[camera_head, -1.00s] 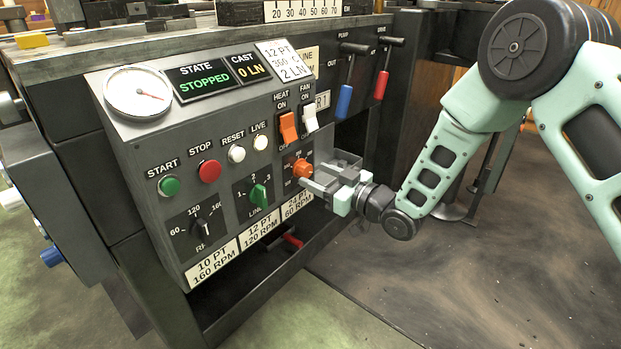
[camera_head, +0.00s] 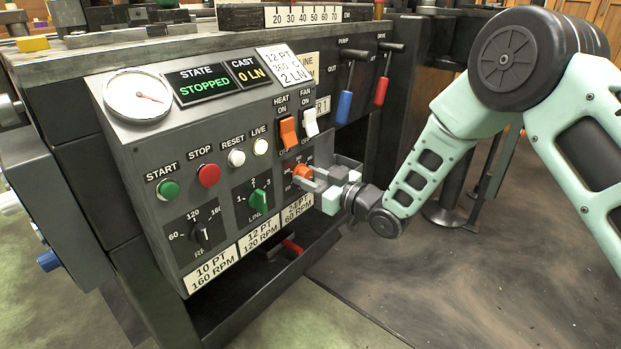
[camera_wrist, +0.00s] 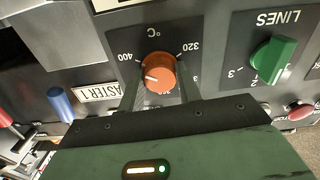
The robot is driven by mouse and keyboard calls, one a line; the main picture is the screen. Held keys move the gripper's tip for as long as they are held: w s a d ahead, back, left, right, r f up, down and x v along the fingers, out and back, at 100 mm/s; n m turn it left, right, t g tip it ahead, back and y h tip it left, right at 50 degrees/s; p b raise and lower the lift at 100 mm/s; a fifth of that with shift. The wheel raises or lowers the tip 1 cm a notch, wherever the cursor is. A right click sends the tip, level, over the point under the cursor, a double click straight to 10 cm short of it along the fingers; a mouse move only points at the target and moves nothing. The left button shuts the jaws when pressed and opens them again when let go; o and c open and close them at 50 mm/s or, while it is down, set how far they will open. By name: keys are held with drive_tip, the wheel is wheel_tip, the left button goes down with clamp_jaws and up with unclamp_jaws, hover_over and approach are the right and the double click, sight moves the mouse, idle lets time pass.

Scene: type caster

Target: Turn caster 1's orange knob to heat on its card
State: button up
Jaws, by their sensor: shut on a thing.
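The orange knob (camera_head: 302,171) is on the lower right of the grey control panel, partly hidden by my gripper (camera_head: 311,182) in the head view. In the wrist view the orange knob (camera_wrist: 160,66) sits between my two fingers, which are shut on its sides. The card (camera_head: 286,64) at the panel's top right reads 12 PT, 360 C, 2 LN. A CASTER 1 label (camera_wrist: 97,92) shows left of the knob.
The green LINES knob (camera_head: 259,201) is close to the left of my gripper. Orange HEAT (camera_head: 288,131) and white FAN (camera_head: 310,122) switches are above. Blue (camera_head: 345,105) and red (camera_head: 381,91) levers are at upper right.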

drive_tip(key=shift+n, duration=0.3)
drive_tip(key=n+b, duration=0.2)
drive_tip(key=n, duration=0.4)
drive_tip(key=shift+f+n+b, duration=0.15)
drive_tip(key=shift+n+b, duration=0.15)
drive_tip(key=shift+b, duration=0.05)
drive_tip(key=n+b, duration=0.1)
drive_tip(key=n, duration=0.2)
drive_tip(key=shift+n+b, duration=0.3)
drive_tip(key=shift+b, duration=0.1)
drive_tip(key=shift+n+b, duration=4.05)
drive_tip(key=shift+n, duration=2.35)
drive_tip(key=o, duration=1)
